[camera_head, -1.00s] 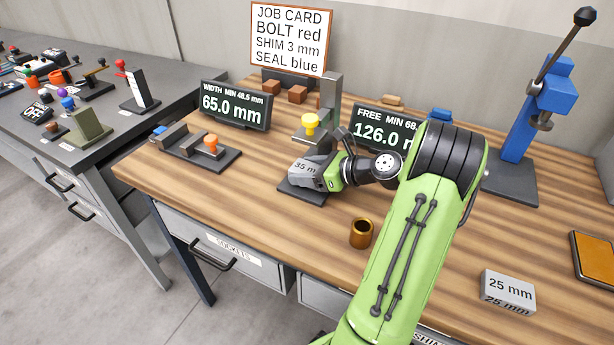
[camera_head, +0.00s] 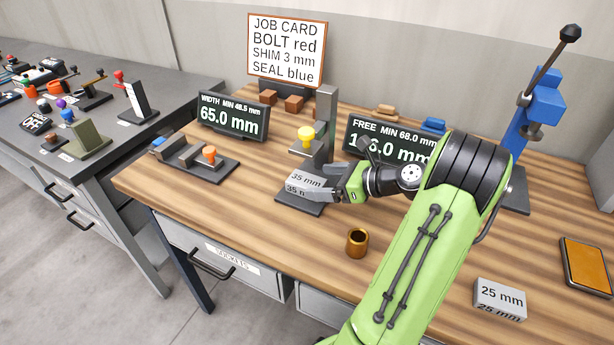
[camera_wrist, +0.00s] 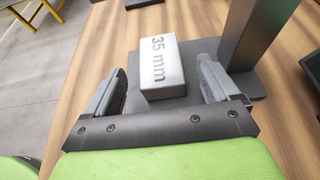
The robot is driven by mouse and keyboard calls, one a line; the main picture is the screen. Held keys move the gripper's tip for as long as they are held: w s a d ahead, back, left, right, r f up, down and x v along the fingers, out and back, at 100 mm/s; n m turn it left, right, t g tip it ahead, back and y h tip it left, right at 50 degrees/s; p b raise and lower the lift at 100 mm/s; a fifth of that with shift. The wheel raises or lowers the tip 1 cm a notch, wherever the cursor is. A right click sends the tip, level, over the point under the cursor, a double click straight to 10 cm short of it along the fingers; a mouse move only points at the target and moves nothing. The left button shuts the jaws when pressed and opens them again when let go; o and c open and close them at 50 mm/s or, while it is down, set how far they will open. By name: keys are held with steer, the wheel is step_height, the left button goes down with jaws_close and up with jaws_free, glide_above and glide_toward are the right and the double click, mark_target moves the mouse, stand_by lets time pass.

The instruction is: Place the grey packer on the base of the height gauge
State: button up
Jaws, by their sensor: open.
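The grey packer marked 35 mm (camera_head: 304,185) rests on the dark base of the height gauge (camera_head: 302,208), in front of its grey column (camera_head: 326,115). A yellow-topped part (camera_head: 306,135) sits on the gauge's arm above the packer. My gripper (camera_head: 338,192) is open, just to the right of the packer. In the wrist view the packer (camera_wrist: 161,68) lies ahead of and between the spread fingers (camera_wrist: 162,88), with gaps on both sides. The gauge's base (camera_wrist: 242,84) shows under the packer and beside the right finger.
A second grey packer marked 25 mm (camera_head: 500,298) lies at the front right. A brass cup (camera_head: 357,242) stands in front of the gauge. Displays (camera_head: 233,115) and (camera_head: 388,140) stand behind. A fixture with an orange knob (camera_head: 209,155) is to the left.

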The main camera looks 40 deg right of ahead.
steer(key=p+v, duration=0.1)
steer(key=v, duration=0.4)
steer(key=shift+s+d+r, duration=0.1)
steer(key=shift+s+r, duration=0.15)
steer(key=shift+s, duration=0.05)
steer(key=shift+f, duration=0.1)
